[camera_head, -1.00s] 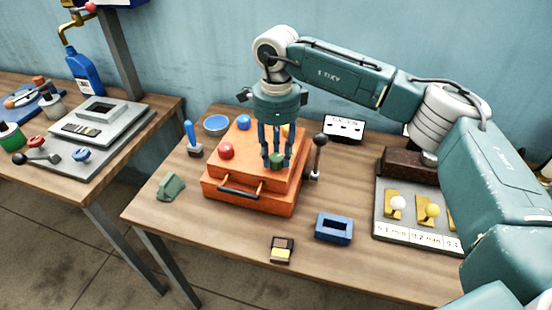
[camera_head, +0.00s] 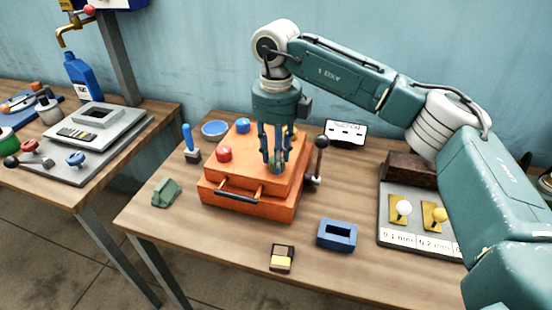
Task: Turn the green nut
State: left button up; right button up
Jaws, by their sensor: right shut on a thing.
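The green nut (camera_head: 276,168) sits on top of the orange box (camera_head: 249,203), near its front right corner. My right gripper (camera_head: 275,165) points straight down over the box with its fingers closed around the nut. The fingers hide part of the nut. My left gripper is not in view.
A red knob (camera_head: 224,154), a blue knob (camera_head: 243,126) and a partly hidden yellow one (camera_head: 290,131) are on the box. A black-knobbed lever (camera_head: 320,152) stands at its right. A blue block (camera_head: 337,235) and a panel of switches (camera_head: 400,235) lie farther right.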

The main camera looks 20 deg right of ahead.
jog(key=m+b, duration=0.1)
jog(key=m, duration=0.4)
dwell(0.6)
jog(key=o, duration=1.1)
jog(key=shift+s, duration=0.1)
jog(key=shift+o, duration=0.2)
notch_tip(320, 180, up, 12)
